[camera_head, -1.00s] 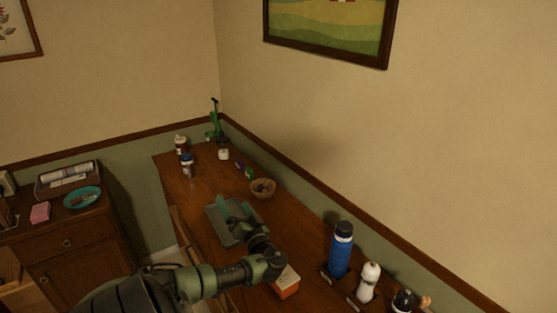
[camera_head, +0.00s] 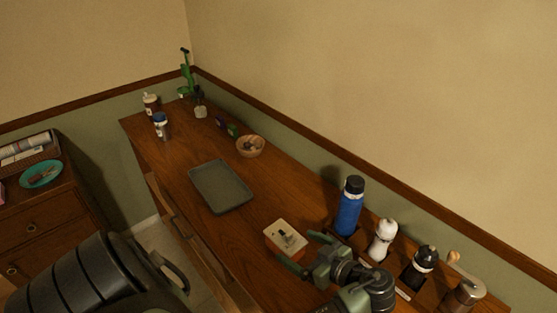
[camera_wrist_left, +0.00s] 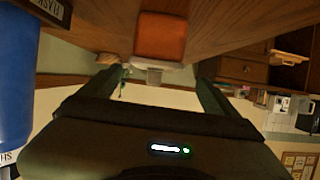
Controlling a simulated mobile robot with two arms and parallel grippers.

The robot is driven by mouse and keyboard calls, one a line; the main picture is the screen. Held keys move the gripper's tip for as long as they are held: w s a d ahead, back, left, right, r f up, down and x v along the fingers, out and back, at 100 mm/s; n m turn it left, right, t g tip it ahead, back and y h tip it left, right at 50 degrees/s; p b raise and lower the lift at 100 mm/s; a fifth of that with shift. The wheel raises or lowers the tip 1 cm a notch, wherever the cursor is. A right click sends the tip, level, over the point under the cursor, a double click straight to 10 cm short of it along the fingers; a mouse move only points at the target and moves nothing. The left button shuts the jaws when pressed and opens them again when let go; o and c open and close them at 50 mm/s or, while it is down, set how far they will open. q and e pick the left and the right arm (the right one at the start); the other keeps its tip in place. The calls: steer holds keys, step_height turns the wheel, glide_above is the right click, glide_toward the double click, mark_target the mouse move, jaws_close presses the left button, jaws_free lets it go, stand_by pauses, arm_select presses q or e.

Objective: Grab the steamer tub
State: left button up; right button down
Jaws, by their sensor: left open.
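In the left wrist view, the orange side of the tub (camera_wrist_left: 160,37) shows upside down between the two spread fingers (camera_wrist_left: 160,80). Whether the fingers touch it I cannot tell. My right gripper is not in view.
A blue bottle (camera_head: 348,208), a white bottle (camera_head: 382,240) and a black-topped jar (camera_head: 424,265) stand right of the gripper along the wall. A grey tray (camera_head: 221,187) lies behind the tub. A small bowl (camera_head: 250,146) is further back.

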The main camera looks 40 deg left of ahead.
mark_target(285, 241)
arm_select(q)
steer(key=shift+d+f+b, duration=0.15)
steer(key=shift+f+b, duration=0.25)
steer(key=shift+f, duration=0.15)
steer(key=shift+d+f+b, duration=0.15)
steer(key=shift+f+b, duration=0.2)
steer(key=shift+f, duration=0.2)
steer(key=p+x, duration=0.1)
steer(key=x, duration=0.1)
steer(key=p+x, duration=0.1)
steer(key=x, duration=0.1)
steer(key=p+x, duration=0.1)
steer(key=x, duration=0.2)
steer(key=shift+w+r, duration=0.2)
steer(key=shift+w, duration=0.1)
steer(key=shift+a+f+p, duration=0.3)
steer(key=shift+a, duration=0.1)
steer(key=c, duration=1.5)
steer(key=shift+c, duration=1.1)
steer(key=shift+r, duration=0.15)
